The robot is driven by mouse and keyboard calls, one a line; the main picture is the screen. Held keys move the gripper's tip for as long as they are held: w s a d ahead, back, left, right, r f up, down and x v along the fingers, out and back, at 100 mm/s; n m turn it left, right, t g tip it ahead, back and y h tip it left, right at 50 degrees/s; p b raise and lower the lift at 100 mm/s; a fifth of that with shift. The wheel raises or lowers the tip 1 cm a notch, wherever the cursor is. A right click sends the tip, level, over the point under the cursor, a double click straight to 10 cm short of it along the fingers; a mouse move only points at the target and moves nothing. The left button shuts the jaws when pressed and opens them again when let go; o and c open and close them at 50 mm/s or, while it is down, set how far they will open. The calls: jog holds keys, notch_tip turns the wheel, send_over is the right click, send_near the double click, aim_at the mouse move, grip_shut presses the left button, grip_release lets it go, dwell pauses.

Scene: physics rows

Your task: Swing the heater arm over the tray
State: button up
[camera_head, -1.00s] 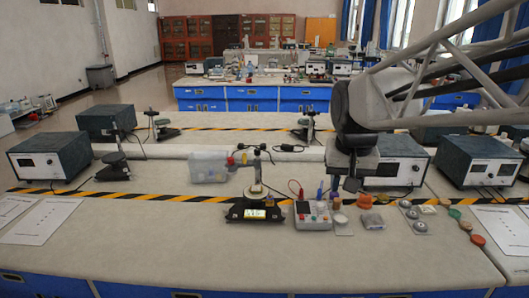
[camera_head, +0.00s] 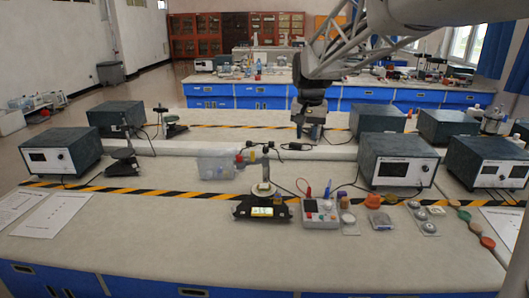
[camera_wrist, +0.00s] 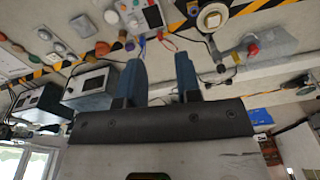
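The tray also shows upside down in the wrist view (camera_wrist: 212,16). My gripper (camera_head: 308,136) is up and behind the instrument, to its right in the head view, touching neither. In the wrist view its two blue fingers (camera_wrist: 158,75) are apart with nothing between them.
A clear plastic box (camera_head: 216,165) lies left of the instrument, with a red knob (camera_head: 239,159) beside it. A white control box (camera_head: 320,211) with leads stands to the right. Several small dishes and dark power units (camera_head: 398,160) stand farther right.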

jog(key=w+a+f, duration=0.3)
jog(key=w+a, duration=0.2)
jog(key=w, duration=0.3)
jog(key=w+a+f, duration=0.3)
jog(key=w+a, duration=0.1)
jog(key=w, duration=0.4)
jog(key=m+g, duration=0.1)
send_over(253, 160)
notch_tip(253, 160, down, 8)
jog(key=f, duration=0.1)
jog(key=shift+w+a+f, duration=0.1)
jog(key=shift+w+a, duration=0.05)
jog(key=shift+w, duration=0.35)
jog(key=shift+f, duration=0.15)
jog(key=shift+f, duration=3.75)
grip_shut()
